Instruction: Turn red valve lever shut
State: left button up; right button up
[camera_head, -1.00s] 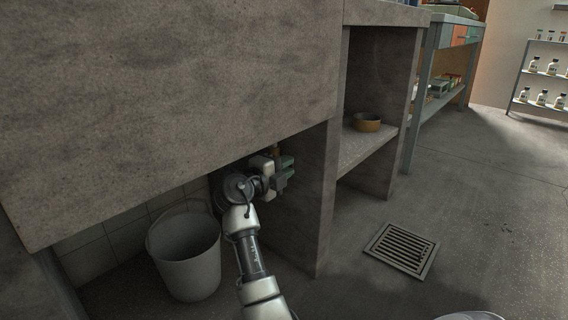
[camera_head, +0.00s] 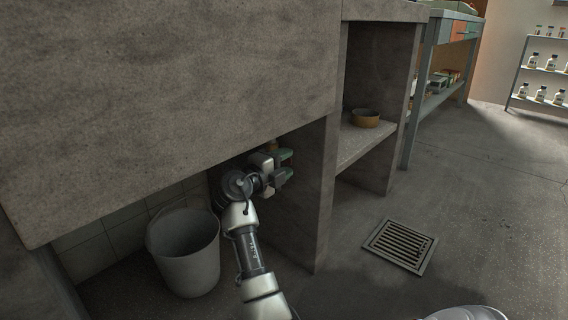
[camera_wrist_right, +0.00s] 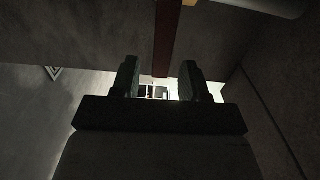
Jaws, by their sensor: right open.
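The red valve lever (camera_wrist_right: 167,38) shows in the right wrist view as a dark red bar coming down from the top edge. Its lower end lies between the two fingertips of my right gripper (camera_wrist_right: 160,80), in the picture. The fingers are open, with a gap on each side of the bar. In the head view my right gripper (camera_head: 284,166) is under the concrete bench, beside its inner side wall. The lever cannot be made out clearly there, and the valve body is hidden. My left gripper is not in view.
The concrete bench front (camera_head: 170,90) overhangs my right arm. A grey bucket (camera_head: 186,252) stands left of the arm. A concrete side wall (camera_head: 305,215) is close on the right. A yellowish bowl (camera_head: 366,118) sits on a shelf; a drain grate (camera_head: 400,246) lies in open floor.

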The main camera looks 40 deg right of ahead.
jog(key=shift+a+r+p, duration=0.1)
jog(key=shift+a+p, duration=0.2)
jog(key=shift+a, duration=0.15)
jog(key=a+p, duration=0.3)
jog(key=a, duration=0.3)
jog(key=shift+s+a, duration=0.25)
jog(key=shift+s, duration=0.05)
